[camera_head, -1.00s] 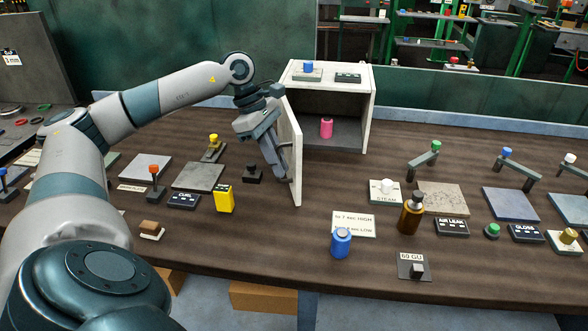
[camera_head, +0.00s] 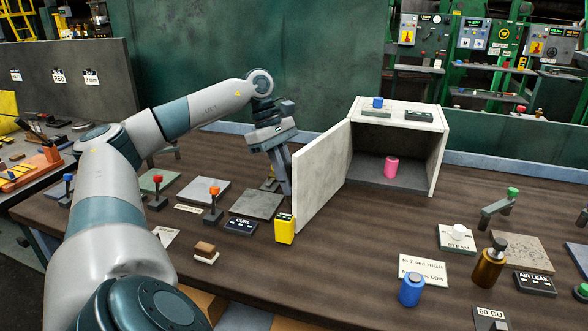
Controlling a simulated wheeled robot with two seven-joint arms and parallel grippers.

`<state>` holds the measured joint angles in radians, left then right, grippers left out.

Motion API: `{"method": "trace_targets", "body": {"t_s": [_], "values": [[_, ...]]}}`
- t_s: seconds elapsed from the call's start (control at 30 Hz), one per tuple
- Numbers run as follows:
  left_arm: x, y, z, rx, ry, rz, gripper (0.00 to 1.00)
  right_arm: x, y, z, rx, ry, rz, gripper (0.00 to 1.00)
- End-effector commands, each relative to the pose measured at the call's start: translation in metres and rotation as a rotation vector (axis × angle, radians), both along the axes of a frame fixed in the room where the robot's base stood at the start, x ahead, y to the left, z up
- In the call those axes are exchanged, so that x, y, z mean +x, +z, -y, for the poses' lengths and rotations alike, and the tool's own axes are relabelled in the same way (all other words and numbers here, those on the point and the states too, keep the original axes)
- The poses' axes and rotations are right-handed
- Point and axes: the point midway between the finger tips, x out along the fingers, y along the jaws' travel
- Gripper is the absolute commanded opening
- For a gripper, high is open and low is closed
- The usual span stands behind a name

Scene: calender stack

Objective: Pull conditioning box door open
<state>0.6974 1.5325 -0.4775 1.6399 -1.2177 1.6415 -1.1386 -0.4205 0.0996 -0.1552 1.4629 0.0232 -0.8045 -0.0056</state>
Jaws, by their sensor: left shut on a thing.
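The conditioning box (camera_head: 437,160) is a white open-fronted box at the back of the table. Its white door (camera_head: 322,178) stands wide open, swung out to the left from the box's left side. Its inner face shows to me. A pink cylinder (camera_head: 391,167) stands inside the box. My left gripper (camera_head: 285,187) is at the outer side of the door, near its free edge, shut on the door handle. The handle and the fingertips are largely hidden behind the door. My right gripper is not in view.
A yellow block (camera_head: 284,228) stands just below the door's free edge. A lever with an orange knob (camera_head: 214,203) is left of the door. The table before the box is mostly clear.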

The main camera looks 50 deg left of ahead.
Motion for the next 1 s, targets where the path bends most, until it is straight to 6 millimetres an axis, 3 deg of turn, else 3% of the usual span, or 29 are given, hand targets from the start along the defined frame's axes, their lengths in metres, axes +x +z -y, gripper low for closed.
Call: {"method": "trace_targets", "body": {"t_s": [0.33, 0.37, 0.4, 0.77, 1.0], "values": [[-0.001, 0.001, -0.001, 0.002, 0.004, -0.002, 0.0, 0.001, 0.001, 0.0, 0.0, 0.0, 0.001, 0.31], [-0.001, 0.001, -0.001, 0.002, 0.004, -0.002, 0.14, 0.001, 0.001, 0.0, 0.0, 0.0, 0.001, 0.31], [-0.001, 0.001, -0.001, 0.002, 0.004, -0.002, 0.17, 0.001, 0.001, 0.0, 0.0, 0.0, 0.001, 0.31], [0.0, 0.002, -0.001, 0.001, 0.002, -0.001, 0.17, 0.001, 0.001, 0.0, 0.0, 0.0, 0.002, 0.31], [-0.001, 0.018, -0.008, 0.0, 0.002, 0.001, 0.17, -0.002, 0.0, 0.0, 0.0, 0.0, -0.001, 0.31]]}}
